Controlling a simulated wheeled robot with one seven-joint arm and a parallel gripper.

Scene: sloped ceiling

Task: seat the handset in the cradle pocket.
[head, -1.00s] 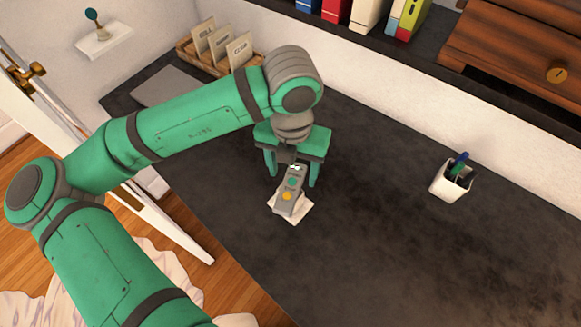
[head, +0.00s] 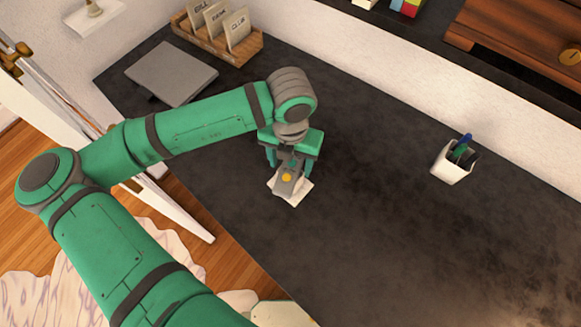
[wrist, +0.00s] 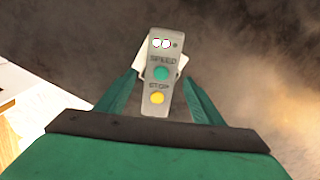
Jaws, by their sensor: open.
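The handset (head: 287,177) is a slim grey remote with a teal and a yellow button. In the head view its near end lies over the white cradle (head: 304,190). The wrist view shows the handset (wrist: 160,85) lengthwise, with white cradle edges (wrist: 183,64) showing on both sides of it. How deep it sits in the pocket cannot be told. My gripper (head: 290,165) is low over the handset's far end. In the wrist view its open green fingers (wrist: 160,78) stand on either side of the handset, with visible gaps.
A white pen cup (head: 452,163) stands to the right on the dark desk. A grey closed laptop-like slab (head: 171,72) and a wooden file rack (head: 245,52) lie at the back left. The desk between my gripper and the cup is clear. The desk's front edge is close to the cradle.

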